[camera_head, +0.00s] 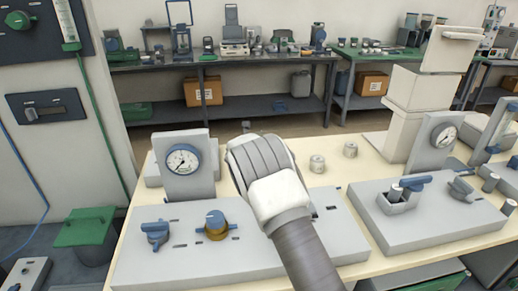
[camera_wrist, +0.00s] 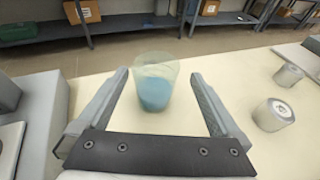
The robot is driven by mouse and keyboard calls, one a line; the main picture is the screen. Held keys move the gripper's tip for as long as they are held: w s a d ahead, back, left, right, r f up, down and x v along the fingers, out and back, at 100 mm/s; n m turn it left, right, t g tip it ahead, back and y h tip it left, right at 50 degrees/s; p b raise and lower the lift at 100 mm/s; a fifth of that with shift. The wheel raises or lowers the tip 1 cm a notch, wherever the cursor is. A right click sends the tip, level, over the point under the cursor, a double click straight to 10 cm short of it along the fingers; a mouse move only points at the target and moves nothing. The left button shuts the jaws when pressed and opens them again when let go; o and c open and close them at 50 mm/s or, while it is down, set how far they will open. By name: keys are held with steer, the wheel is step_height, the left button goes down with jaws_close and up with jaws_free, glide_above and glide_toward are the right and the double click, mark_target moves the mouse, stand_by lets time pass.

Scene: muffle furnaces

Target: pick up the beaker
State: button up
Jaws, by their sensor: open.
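The beaker (camera_wrist: 155,82) is a clear cup with blue contents, upright on the cream table (camera_wrist: 255,80) in the wrist view. My gripper (camera_wrist: 159,82) is open, with one finger on each side of the beaker and a visible gap to the right finger. The left finger is close to the beaker's side; I cannot tell whether it touches. In the head view my arm and gripper hide the beaker.
Two small metal cylinders stand to the right on the table, one nearer (camera_wrist: 273,114) and one farther (camera_wrist: 288,75). A grey panel with a dial gauge (camera_head: 183,160) stands left of my arm. Another grey base with blue handles (camera_head: 425,215) is at the right.

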mark_target(259, 135)
steer(key=shift+x, duration=3)
steer(key=shift+a+f, duration=0.1)
steer(key=shift+a, duration=0.05)
steer(key=shift+c, duration=0.2)
steer(key=c, duration=1.5)
steer(key=shift+r+p, duration=0.3)
steer(key=shift+r, duration=0.25)
steer(key=s+d+r+b, duration=0.2)
steer(key=s+d+r, duration=0.5)
steer(key=d+r, duration=0.2)
steer(key=shift+d+r, duration=0.25)
steer(key=shift+r, duration=0.25)
